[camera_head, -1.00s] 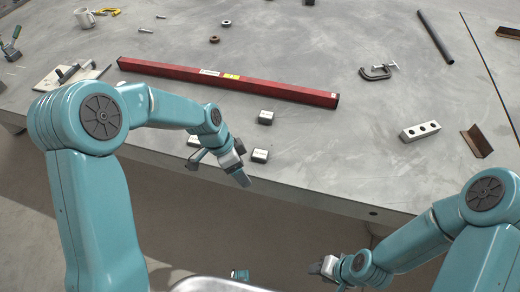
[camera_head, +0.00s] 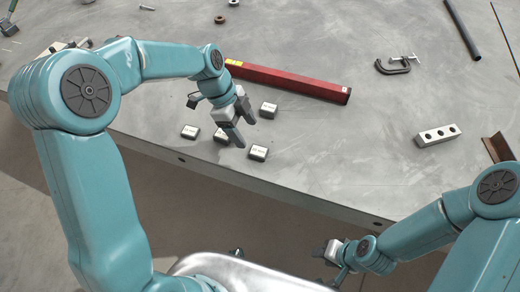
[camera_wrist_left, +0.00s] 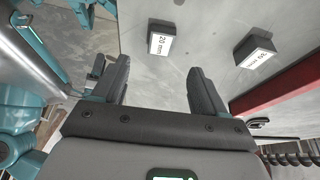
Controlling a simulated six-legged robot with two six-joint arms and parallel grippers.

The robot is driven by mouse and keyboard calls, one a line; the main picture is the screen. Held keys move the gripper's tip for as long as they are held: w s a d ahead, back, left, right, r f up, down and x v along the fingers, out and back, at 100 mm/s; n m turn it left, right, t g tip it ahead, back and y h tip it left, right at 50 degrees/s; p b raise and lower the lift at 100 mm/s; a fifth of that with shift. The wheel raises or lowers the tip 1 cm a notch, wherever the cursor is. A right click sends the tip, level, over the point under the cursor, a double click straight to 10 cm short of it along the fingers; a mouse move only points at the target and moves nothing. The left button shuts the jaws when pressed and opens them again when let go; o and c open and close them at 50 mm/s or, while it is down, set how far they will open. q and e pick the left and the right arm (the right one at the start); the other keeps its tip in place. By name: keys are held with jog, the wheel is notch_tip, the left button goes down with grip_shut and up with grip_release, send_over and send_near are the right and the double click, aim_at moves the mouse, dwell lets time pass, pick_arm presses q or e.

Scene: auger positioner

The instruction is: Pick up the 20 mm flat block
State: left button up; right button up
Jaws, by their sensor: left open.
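The 20 mm flat block (camera_wrist_left: 159,45), a small dark block with a white label on top, lies ahead of my left gripper (camera_wrist_left: 159,72) in the left wrist view. In the head view it appears to be the block (camera_head: 258,153) nearest the table's front edge. My left gripper (camera_head: 241,122) is open and empty, above the table and to the upper left of that block, apart from it. My right gripper (camera_head: 329,254) is off the table's front edge at the bottom; its jaws are too small to read.
Another labelled block (camera_head: 268,109), also in the left wrist view (camera_wrist_left: 255,52), lies near the red bar (camera_head: 290,82). Two more blocks lie left, one (camera_head: 190,131) clear and one (camera_head: 220,138) partly behind my gripper. A drilled block (camera_head: 437,135) and clamp (camera_head: 393,67) lie right.

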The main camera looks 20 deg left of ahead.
aim_at(259, 151)
pick_arm(q)
jog(key=x, duration=0.2)
jog(key=shift+s+d+f, duration=0.1)
jog(key=shift+d+f, duration=0.05)
jog(key=shift+f, duration=0.2)
jog(key=shift+s+d+f, duration=0.1)
jog(key=shift+d+f, duration=0.2)
jog(key=shift+f, duration=0.2)
jog(key=p+x, duration=0.1)
jog(key=x, duration=0.3)
jog(key=shift+w+d+f, duration=0.15)
jog(key=shift+w+f, duration=0.05)
jog(key=shift+f, duration=0.15)
jog(key=shift+c, duration=0.3)
jog(key=c, duration=1)
grip_shut()
jog(key=shift+w+r, duration=0.1)
